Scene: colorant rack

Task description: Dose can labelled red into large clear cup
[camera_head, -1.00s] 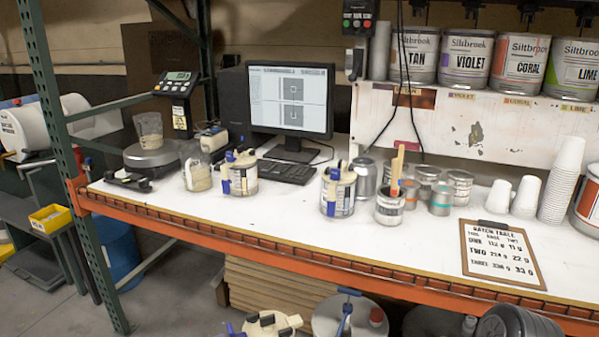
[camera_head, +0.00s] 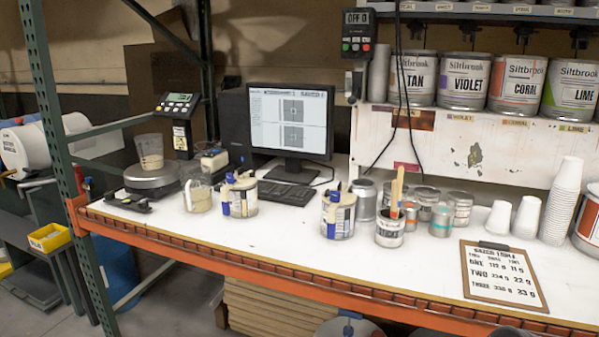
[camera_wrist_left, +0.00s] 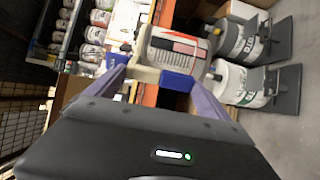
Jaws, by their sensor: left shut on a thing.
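A tall clear cup (camera_head: 150,150) with some beige content stands on the round scale (camera_head: 152,177) at the left of the bench. A can (camera_wrist_left: 176,46) with a pale label and a red patch sits at the tips of my left gripper (camera_wrist_left: 163,76) in the left wrist view. The blue finger pads are shut on its cream-coloured handle part. The label wording is too small to read. My left gripper and this can are not in the head view. My right gripper shows in neither view.
A shorter clear cup (camera_head: 197,195) and two cream-and-blue-topped cans (camera_head: 241,196) (camera_head: 338,215) stand on the bench. Small tins, an open can with a stick (camera_head: 390,230), white cups and a clipboard (camera_head: 500,273) fill the right. Large labelled drums (camera_wrist_left: 240,40) stand on the floor.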

